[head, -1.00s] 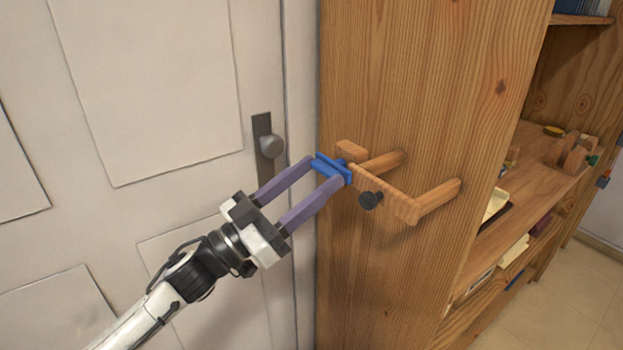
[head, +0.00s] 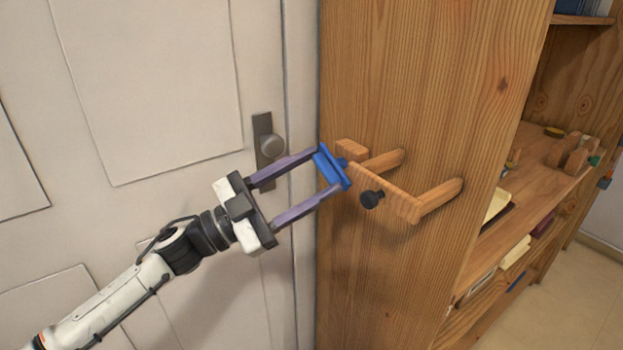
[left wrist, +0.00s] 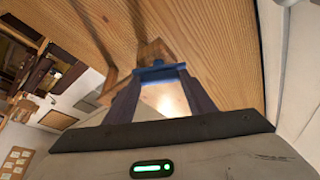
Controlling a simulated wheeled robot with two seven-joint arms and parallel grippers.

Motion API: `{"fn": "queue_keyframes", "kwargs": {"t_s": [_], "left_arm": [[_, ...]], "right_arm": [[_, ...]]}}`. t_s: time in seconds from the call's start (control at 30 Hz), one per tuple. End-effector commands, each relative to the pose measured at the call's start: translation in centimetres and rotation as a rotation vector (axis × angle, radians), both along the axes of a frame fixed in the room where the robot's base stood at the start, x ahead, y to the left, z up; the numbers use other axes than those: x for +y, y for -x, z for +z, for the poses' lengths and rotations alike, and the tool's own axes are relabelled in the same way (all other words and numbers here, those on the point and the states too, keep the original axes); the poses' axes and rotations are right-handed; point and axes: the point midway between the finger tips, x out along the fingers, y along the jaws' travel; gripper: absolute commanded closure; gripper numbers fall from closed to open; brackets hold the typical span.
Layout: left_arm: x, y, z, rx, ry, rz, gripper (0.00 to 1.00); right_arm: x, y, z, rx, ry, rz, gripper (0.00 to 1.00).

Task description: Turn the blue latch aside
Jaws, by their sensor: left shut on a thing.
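The blue latch (head: 329,163) is at the left end of a wooden bar (head: 385,188) on the side of a wooden cabinet. It stands tilted, sloping down to the right. My left gripper (head: 333,169) has its two purple fingers closed on the latch, one at its upper end and one at its lower end. In the left wrist view the latch (left wrist: 159,73) lies across the tips of both fingers. My right gripper is in neither view.
A white door with a grey door knob (head: 271,146) is behind my arm. Shelves with small items (head: 570,150) are at the right.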

Motion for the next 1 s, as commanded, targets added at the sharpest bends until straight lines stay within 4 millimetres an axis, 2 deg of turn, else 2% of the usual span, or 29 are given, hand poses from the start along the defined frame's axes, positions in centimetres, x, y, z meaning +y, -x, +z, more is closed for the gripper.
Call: {"fn": "queue_keyframes", "kwargs": {"t_s": [0.43,1.0], "left_arm": [[0.3,-0.3,0.3,-0.346,-0.253,0.001,0.72],[0.3,-0.4,0.7,-0.740,-0.539,-0.001,0.72]], "right_arm": [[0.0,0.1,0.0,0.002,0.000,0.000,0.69],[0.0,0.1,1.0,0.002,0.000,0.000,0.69]]}}
